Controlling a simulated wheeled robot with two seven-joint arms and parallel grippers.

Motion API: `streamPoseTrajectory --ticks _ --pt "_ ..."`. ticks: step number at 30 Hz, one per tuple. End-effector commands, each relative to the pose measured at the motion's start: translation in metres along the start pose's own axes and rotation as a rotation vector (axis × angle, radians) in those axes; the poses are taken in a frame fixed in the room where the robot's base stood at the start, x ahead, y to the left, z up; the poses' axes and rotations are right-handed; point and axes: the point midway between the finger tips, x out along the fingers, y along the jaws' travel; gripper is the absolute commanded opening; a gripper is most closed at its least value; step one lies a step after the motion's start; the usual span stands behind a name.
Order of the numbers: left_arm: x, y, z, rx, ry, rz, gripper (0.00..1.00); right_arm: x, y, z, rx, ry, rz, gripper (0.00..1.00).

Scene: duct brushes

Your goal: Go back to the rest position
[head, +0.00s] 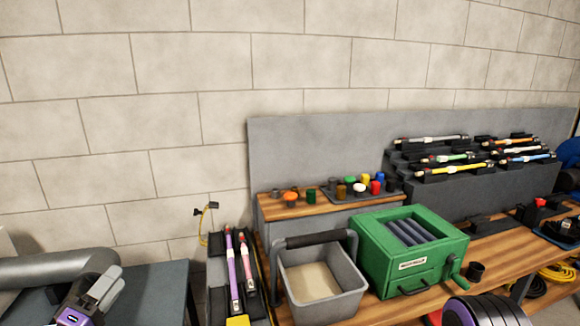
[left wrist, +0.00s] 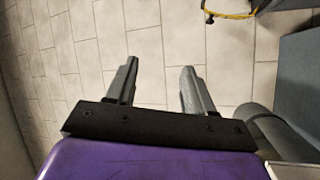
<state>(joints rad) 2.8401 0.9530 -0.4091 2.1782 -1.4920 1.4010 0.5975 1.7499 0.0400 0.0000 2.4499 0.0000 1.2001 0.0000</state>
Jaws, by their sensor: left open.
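My left gripper (head: 104,286) is at the lower left of the head view, in front of a grey pipe and away from the workbench.
A green crank box (head: 438,273) and a grey handled bin (head: 352,270) stand on the wooden bench. Coloured brushes rest on a stepped rack (head: 465,185) behind. A pink and a purple brush (head: 233,262) lie in a dark holder. A grey pipe (head: 45,268) lies at left.

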Motion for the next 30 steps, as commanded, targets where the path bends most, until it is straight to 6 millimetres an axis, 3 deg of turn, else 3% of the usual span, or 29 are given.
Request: streamPoseTrajectory --ticks 12,17,20,25,29,30 --pt "-0.002 -0.019 -0.015 0.107 0.113 -0.149 0.53 0.000 0.000 0.000 0.000 0.001 0.000 0.43" --pt "-0.007 -0.043 -0.007 0.154 0.138 -0.291 0.53 0.006 -0.001 0.003 0.000 0.000 0.000 0.43" --pt "-0.020 -0.073 0.011 0.198 0.123 -0.429 0.53 0.014 -0.001 0.006 0.000 0.000 0.000 0.43" --pt "-0.062 -0.138 0.060 0.292 0.036 -0.710 0.53 0.030 -0.003 0.012 0.000 0.000 0.000 0.43" --pt "-0.125 -0.197 0.117 0.384 -0.096 -0.966 0.53 0.047 -0.004 0.019 0.000 0.000 0.000 0.43" --pt "-0.150 -0.215 0.137 0.415 -0.151 -1.047 0.53 0.053 -0.005 0.022 0.000 0.000 0.000 0.43"
